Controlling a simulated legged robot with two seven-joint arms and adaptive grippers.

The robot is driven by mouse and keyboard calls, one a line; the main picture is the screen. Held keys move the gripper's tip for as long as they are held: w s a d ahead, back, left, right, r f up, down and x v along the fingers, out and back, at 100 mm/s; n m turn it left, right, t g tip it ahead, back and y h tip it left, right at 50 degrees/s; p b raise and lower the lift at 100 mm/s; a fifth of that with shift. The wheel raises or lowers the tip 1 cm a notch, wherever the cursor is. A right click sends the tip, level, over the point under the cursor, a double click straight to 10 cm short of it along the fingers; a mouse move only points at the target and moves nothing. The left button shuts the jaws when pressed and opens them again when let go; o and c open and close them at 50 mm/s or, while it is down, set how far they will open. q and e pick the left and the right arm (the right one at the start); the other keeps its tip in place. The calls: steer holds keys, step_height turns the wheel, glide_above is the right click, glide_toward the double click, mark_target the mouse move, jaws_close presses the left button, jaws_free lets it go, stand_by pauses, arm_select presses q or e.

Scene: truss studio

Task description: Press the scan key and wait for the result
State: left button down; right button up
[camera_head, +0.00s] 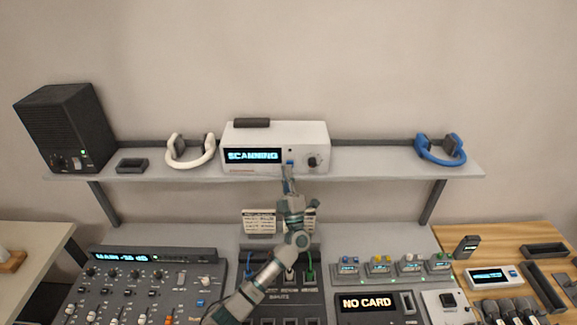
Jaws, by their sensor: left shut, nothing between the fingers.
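A white scanner box (300,134) sits on the middle of the shelf. Its display (252,155) reads "SCANNING". A small blue scan key (290,162) shows on its front, between the display and a dark knob (312,161). My left gripper (288,174) is shut and empty, with its tips at or just below the blue key. I cannot tell whether the tips touch the key. My right gripper is not in view.
On the shelf (370,160) are a black speaker (66,127), white headphones (190,151) and blue headphones (440,150). Below stand a mixer (150,280) and a panel whose display (366,303) reads "NO CARD".

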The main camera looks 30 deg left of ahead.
arm_select(q)
steer(key=shift+a, duration=0.1)
steer(key=shift+d, duration=0.25)
steer(key=shift+w+d+r, duration=0.1)
steer(key=shift+d, duration=0.15)
steer(key=shift+w, duration=0.1)
steer(key=shift+a, duration=0.15)
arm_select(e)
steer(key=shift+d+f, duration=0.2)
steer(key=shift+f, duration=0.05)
arm_select(q)
steer(key=shift+a, duration=0.2)
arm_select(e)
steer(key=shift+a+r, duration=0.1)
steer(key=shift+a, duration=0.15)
arm_select(q)
steer(key=shift+s+d+p, duration=0.45)
steer(key=shift+s+d, duration=0.1)
steer(key=shift+d, duration=0.2)
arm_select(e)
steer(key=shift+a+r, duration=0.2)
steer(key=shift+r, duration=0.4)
